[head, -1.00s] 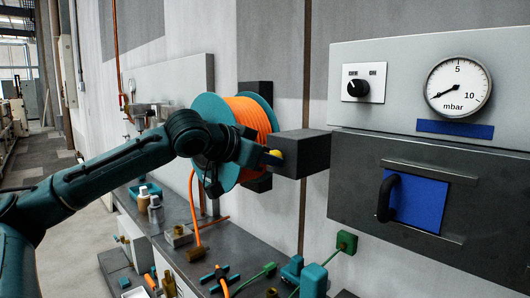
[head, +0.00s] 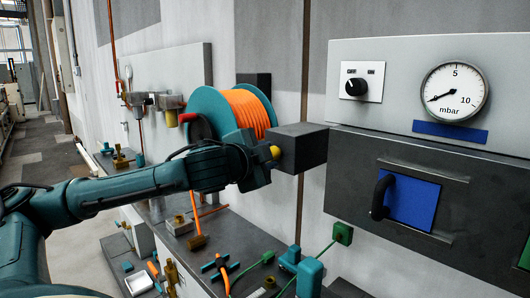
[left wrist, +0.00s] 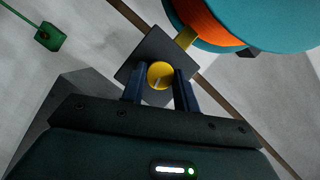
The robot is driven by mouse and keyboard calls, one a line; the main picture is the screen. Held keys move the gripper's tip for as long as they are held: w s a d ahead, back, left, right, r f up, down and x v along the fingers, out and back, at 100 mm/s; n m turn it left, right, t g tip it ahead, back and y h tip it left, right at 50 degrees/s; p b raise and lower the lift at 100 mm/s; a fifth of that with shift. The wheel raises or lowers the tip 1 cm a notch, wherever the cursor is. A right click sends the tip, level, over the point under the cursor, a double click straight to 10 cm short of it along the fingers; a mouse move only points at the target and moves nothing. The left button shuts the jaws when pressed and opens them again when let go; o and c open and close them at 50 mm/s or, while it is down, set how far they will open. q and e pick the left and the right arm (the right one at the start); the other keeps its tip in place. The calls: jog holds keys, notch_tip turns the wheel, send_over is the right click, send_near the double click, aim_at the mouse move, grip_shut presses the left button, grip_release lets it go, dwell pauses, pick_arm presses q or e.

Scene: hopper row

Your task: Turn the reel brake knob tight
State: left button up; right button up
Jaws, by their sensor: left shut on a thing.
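The brake knob is small, round and yellow (head: 275,152) on the dark block (head: 303,148) beside the hose reel. The reel (head: 247,112) has teal flanges and orange hose. My left gripper (head: 266,154) comes in from the left at the knob and partly hides it. In the left wrist view the knob (left wrist: 160,75) shows a pale line on its face and sits between the two dark fingers of the left gripper (left wrist: 160,86), which is shut on it. My right gripper is in neither view.
A dark hopper housing with a handled blue panel (head: 410,203), a gauge (head: 455,92) and a switch (head: 361,85) stand at the right. Below, a dark bench (head: 228,262) holds valves and fittings. A walkway lies open at the far left.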

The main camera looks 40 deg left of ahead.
pick_arm(q)
jog(key=m+t+b, duration=0.1)
jog(key=m, duration=0.1)
jog(key=m+t+y+b, duration=0.1)
jog(key=m, duration=0.2)
jog(key=m+t+b, duration=0.1)
jog(key=m+b, duration=0.1)
jog(key=m, duration=0.1)
jog(key=shift+f+y, duration=0.3)
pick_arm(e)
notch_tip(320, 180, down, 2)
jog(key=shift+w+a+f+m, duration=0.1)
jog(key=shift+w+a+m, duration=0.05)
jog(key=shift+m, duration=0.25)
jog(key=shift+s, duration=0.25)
pick_arm(q)
jog(key=o, duration=1)
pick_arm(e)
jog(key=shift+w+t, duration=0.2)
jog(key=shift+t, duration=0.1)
pick_arm(q)
jog(key=shift+s, duration=0.1)
